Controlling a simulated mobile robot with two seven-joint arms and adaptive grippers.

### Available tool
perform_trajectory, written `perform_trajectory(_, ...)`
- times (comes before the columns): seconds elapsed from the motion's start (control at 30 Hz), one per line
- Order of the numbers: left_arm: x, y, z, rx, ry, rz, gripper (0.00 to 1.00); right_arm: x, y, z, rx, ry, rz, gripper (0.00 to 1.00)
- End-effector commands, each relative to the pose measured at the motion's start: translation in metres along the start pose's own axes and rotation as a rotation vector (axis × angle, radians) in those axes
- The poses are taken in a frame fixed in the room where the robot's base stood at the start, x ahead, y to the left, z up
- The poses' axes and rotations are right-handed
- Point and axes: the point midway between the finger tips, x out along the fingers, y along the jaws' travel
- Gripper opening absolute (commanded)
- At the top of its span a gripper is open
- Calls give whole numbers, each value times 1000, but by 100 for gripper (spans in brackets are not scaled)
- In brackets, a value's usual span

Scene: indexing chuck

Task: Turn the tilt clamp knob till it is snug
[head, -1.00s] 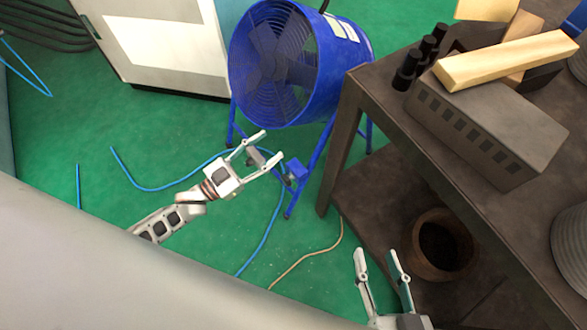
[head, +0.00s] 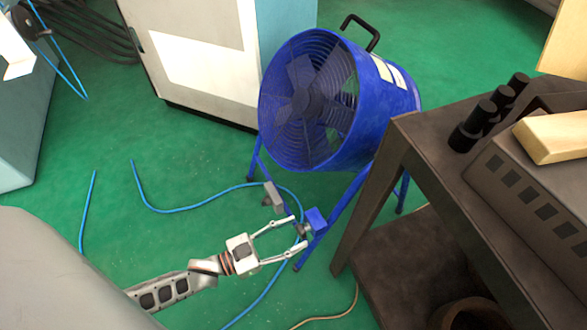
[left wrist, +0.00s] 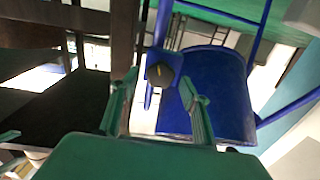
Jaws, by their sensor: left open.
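The blue drum fan (head: 335,105) stands on a blue tubular stand on the floor. A blue bracket (head: 316,219) sits low on the stand, with the small dark clamp knob (head: 304,230) at its left side. In the left wrist view the knob (left wrist: 160,74) is dark and round with a yellow mark. My left gripper (head: 298,232) is open, its fingertips at the two sides of the knob in the picture. In the wrist view the left gripper (left wrist: 160,80) has the knob between its fingers; I cannot tell whether they touch it. My right gripper is out of view.
A dark metal workbench (head: 420,125) stands right of the fan, bearing black cylinders (head: 480,118), a slotted grey box (head: 530,185) and a wooden block (head: 555,137). A white cabinet (head: 195,60) stands behind left. A blue hose (head: 190,207) lies on the green floor.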

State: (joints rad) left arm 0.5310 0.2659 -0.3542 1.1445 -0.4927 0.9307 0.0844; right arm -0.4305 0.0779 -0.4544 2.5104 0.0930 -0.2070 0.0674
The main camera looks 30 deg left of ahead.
Motion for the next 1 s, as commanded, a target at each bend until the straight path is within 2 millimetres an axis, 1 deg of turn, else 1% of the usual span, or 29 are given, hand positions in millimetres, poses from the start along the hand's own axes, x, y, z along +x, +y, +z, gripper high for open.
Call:
perform_trajectory(0.1, 5, 0, 0, 0, 0, 0, 46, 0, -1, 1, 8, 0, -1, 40)
perform_trajectory(0.33, 6, 0, 0, 0, 0, 0, 46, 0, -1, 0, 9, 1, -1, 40)
perform_trajectory(0.37, 5, 0, 0, 0, 0, 0, 41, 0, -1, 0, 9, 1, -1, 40)
perform_trajectory(0.4, 5, 0, 0, 0, 0, 0, 30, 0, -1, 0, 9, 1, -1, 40)
perform_trajectory(0.5, 5, 0, 0, 0, 0, 0, 8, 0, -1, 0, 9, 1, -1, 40)
perform_trajectory(0.77, 5, 0, 0, 9, -1, 0, 8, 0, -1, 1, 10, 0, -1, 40)
perform_trajectory(1.0, 5, 0, 1, 93, -5, -1, 8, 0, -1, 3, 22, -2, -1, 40)
